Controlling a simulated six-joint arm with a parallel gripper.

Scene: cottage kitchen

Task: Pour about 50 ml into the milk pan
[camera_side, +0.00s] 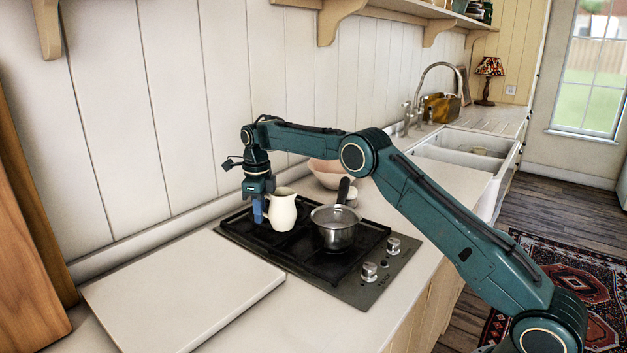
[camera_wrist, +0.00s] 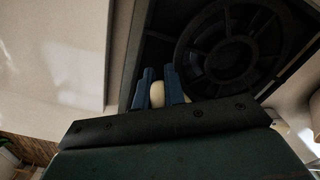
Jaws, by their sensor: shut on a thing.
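A cream jug (camera_side: 282,212) is upright over the left part of the black hob, left of the milk pan. I cannot tell whether its base touches the hob grate. My gripper (camera_side: 261,210) points down at the jug's left side, with its blue fingers shut on the jug. In the wrist view a pale part of the jug (camera_wrist: 157,94) shows between the two fingers (camera_wrist: 158,88). The steel milk pan (camera_side: 337,236) stands on the hob, with a dark handle (camera_side: 343,190) pointing up and back. The contents of jug and pan cannot be made out.
The hob (camera_side: 330,268) has knobs (camera_side: 369,271) at its front right. A pale board (camera_side: 185,290) lies on the counter to the left. A pinkish bowl (camera_side: 326,172) stands behind the pan, near the wall. A sink (camera_side: 462,152) and tap (camera_side: 420,88) are farther back.

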